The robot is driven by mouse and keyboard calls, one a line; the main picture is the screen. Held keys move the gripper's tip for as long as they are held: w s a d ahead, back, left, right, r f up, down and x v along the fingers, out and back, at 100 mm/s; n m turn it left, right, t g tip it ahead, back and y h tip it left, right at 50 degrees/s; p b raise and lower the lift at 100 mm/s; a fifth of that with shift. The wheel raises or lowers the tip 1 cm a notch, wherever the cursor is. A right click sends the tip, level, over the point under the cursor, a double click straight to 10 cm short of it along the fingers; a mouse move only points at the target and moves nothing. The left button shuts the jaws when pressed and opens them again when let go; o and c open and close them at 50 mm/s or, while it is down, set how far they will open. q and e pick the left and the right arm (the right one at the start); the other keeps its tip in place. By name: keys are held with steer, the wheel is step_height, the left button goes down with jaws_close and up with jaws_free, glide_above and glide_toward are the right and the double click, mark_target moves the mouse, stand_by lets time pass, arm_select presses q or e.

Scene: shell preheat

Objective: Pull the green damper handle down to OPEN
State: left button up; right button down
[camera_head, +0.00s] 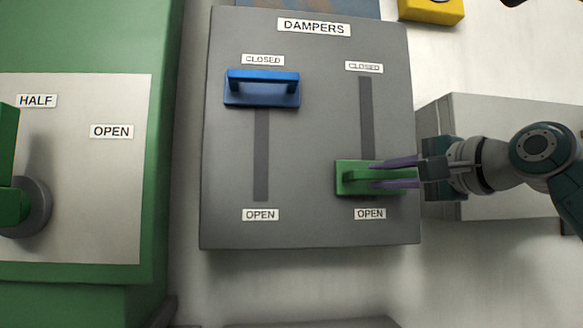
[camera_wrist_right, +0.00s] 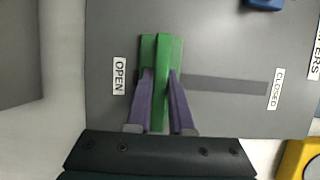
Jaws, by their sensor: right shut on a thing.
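The green damper handle (camera_head: 349,178) sits low in the right-hand slot of the grey dampers panel (camera_head: 310,140), just above that slot's OPEN label (camera_head: 370,214). The slot (camera_head: 366,115) is bare above it, up to the CLOSED label (camera_head: 364,67). My right gripper (camera_head: 377,174) comes in from the right, its purple fingers one on each side of the handle's bar. In the right wrist view the green handle (camera_wrist_right: 163,60) shows between both fingers, close to the OPEN label (camera_wrist_right: 119,76). My left gripper is not in view.
A blue damper handle (camera_head: 262,90) sits at the top of the left-hand slot, under its CLOSED label. A green cabinet (camera_head: 160,150) with another green lever (camera_head: 12,200) stands at the left. A grey box (camera_head: 490,105) is behind my right arm. A yellow object (camera_head: 432,11) is at the top right.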

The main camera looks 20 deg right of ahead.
steer(key=shift+f, duration=0.45)
steer(key=c, duration=1.1)
jaws_free()
steer(key=shift+w, duration=0.1)
steer(key=o, duration=0.3)
steer(key=shift+r, duration=0.1)
steer(key=shift+s, duration=0.25)
steer(key=s+d+b, duration=0.1)
steer(key=s+b, duration=0.3)
steer(key=s, duration=0.5)
steer(key=shift+s+d+b, duration=0.2)
steer(key=shift+d+b, duration=0.05)
steer(key=shift+b, duration=0.1)
